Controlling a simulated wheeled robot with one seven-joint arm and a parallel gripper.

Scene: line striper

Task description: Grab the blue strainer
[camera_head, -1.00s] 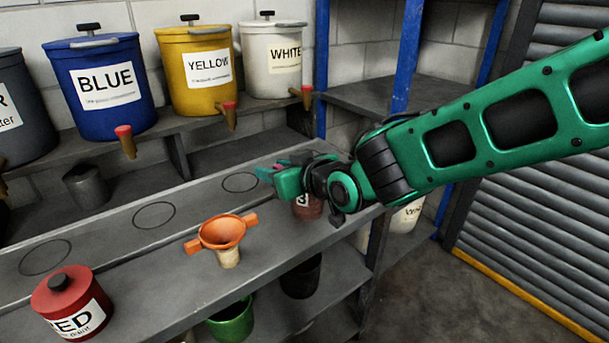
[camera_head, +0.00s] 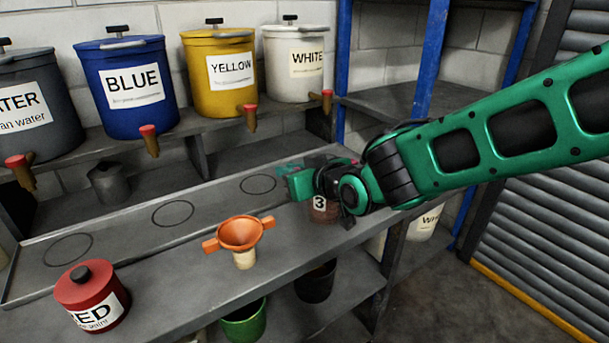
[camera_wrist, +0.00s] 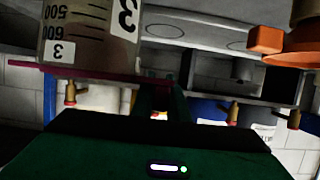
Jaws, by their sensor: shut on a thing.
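No blue strainer can be made out in either view. My gripper (camera_head: 292,180) is above and beside a brownish cup marked 3 (camera_head: 320,210) at the right end of the bench. An orange strainer (camera_head: 241,233) with two side tabs sits on a pale cup, apart from my gripper.
A red pot (camera_head: 91,297) stands at the front left of the bench. Blue (camera_head: 125,88), yellow (camera_head: 219,75) and white (camera_head: 293,62) buckets with taps stand on the back shelf. A green pot (camera_head: 243,320) stands below. The marked circles on the bench are empty.

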